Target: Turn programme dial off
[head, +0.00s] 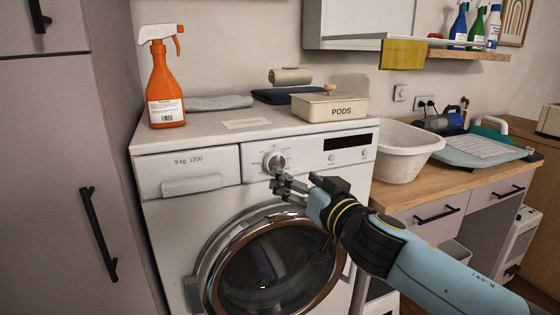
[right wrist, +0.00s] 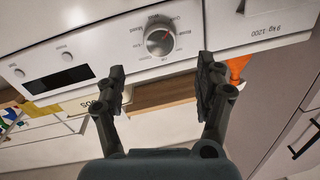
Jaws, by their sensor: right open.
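The programme dial (head: 274,161) is a round silver knob on the white control panel of the washing machine (head: 170,222). My right gripper (head: 283,181) is in front of the panel, just below the dial in the head view. In the right wrist view its two fingers (right wrist: 163,72) are spread and empty, apart from the dial, which lies beyond the gap between them. My left gripper is not in view.
The round door (head: 268,262) is below the panel, behind my right arm. On the machine's top stand an orange spray bottle (head: 166,85) and a PODS box (head: 330,107). A white basin (head: 405,150) stands on the wooden counter to the right. A tall cabinet (head: 60,180) closes off the left.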

